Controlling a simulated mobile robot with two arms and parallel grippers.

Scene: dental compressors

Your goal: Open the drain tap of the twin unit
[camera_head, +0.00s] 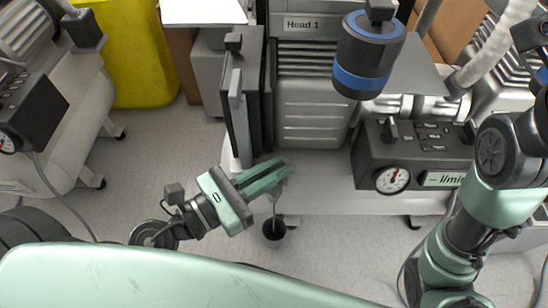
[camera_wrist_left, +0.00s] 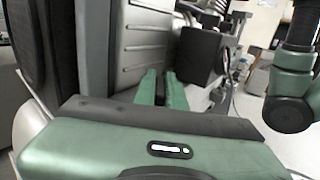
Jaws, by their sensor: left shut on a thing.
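The twin unit has a white tank (camera_head: 325,196) and a ribbed grey head (camera_head: 312,110) under a label reading "Head 1". My left gripper (camera_head: 284,170) is at the tank's front, left of the middle. Its green fingers are close together, shut on what appears to be the drain tap, which they hide. A thin spout (camera_head: 274,208) hangs below the fingers, above a small dark cup (camera_head: 274,231) on the floor. In the left wrist view the fingers (camera_wrist_left: 161,88) point at the unit; the tap cannot be made out. My right arm is at the right; its gripper is out of view.
A control box with a round gauge (camera_head: 392,180) sits on the unit's right. Another compressor (camera_head: 68,125) and a yellow container (camera_head: 135,55) are at the left. Floor between them is clear, apart from a cable.

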